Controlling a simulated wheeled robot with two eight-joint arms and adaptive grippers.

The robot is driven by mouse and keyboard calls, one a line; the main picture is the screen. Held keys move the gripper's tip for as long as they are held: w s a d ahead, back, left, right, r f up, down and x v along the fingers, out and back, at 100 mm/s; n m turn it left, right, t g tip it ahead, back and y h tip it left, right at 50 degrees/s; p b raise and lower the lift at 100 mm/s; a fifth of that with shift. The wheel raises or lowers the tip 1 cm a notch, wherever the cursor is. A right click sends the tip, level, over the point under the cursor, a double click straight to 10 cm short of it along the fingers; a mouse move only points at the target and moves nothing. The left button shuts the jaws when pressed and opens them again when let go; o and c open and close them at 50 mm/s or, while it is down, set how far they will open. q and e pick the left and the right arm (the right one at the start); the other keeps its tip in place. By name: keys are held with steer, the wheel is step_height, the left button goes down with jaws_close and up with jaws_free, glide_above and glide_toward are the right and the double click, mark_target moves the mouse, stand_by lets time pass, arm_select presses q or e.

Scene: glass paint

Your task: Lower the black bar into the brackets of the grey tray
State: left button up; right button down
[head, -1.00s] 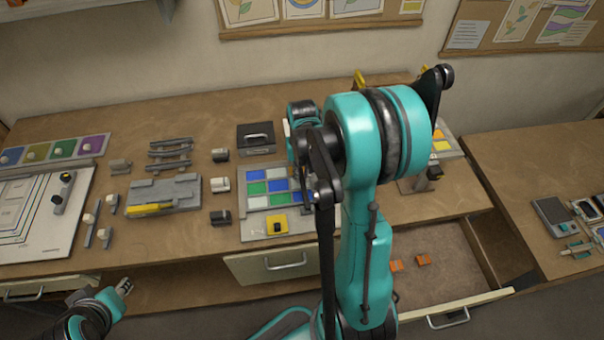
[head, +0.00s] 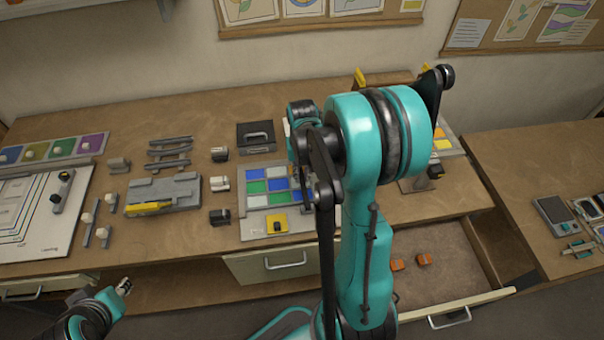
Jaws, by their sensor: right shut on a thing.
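The grey tray (head: 252,231) lies on the table in the middle of the head view, with blue, green and white panes and a yellow block with a black knob on its front part. My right arm covers the tray's right side. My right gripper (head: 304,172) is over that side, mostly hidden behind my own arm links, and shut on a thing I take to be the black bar. The bar cannot be made out clearly, nor whether it touches the brackets. My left gripper (head: 124,287) is low at the left, in front of the table, away from the tray; its jaws are too small to read.
Left of the tray are small dark and light blocks (head: 220,184) and a grey fixture with a yellow strip (head: 165,192). A black box with a handle (head: 256,137) stands behind. An open drawer (head: 440,265) with orange pieces is at right front.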

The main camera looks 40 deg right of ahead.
stand_by(0.5)
steer(key=shift+f+b, duration=0.85)
steer(key=c, duration=1.5)
jaws_free()
steer(key=shift+o, duration=0.2)
steer(key=shift+r+p, duration=2.65)
steer(key=shift+r, duration=0.9)
